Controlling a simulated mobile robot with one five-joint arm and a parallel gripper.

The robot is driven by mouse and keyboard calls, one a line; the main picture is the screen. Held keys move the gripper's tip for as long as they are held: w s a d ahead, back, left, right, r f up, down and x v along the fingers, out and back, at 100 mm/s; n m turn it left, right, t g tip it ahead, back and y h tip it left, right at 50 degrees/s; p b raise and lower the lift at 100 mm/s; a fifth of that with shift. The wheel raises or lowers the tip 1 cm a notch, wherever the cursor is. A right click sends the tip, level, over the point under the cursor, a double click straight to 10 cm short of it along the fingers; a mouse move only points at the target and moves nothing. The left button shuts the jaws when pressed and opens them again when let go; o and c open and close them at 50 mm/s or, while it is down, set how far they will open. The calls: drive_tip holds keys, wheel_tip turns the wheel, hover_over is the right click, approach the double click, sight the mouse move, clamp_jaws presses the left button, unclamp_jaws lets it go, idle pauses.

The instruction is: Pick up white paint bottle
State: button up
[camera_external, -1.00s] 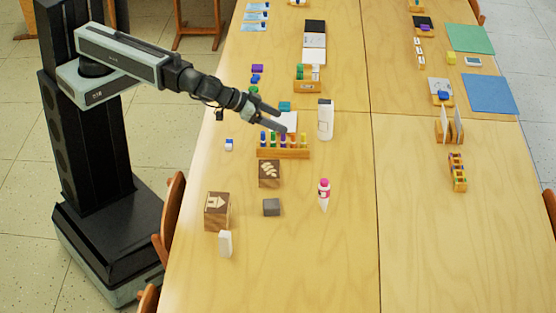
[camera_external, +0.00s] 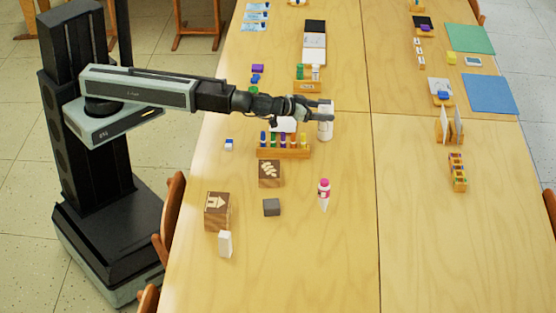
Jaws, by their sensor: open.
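A tall white bottle (camera_external: 325,131) stands upright on the wooden table, right of the marker rack. My gripper (camera_external: 322,111) is open, at the upper part of this bottle, and its fingers cover the bottle's top in this view. I cannot tell whether the fingers touch the bottle or are around it. A second white bottle with a pink cap (camera_external: 324,195) stands upright nearer the camera, apart from my gripper.
The wooden marker rack (camera_external: 284,153) stands just left of the tall bottle. Wooden picture blocks (camera_external: 269,174), a grey block (camera_external: 271,207) and a white block (camera_external: 225,243) are nearer the camera. The table's right-hand front is clear.

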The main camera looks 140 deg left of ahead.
drive_tip(key=shift+a+f, duration=0.2)
drive_tip(key=shift+a, duration=0.2)
drive_tip(key=b+x, duration=0.1)
drive_tip(key=x, duration=0.1)
drive_tip(key=b+x, duration=0.1)
drive_tip(key=x, duration=0.2)
drive_tip(key=shift+d+f+b, duration=0.25)
drive_tip(key=shift+f+b, duration=0.05)
drive_tip(key=shift+f, duration=0.05)
drive_tip(key=shift+a, duration=0.2)
drive_tip(key=shift+d+r, duration=0.1)
drive_tip(key=shift+c, duration=0.3)
clamp_jaws()
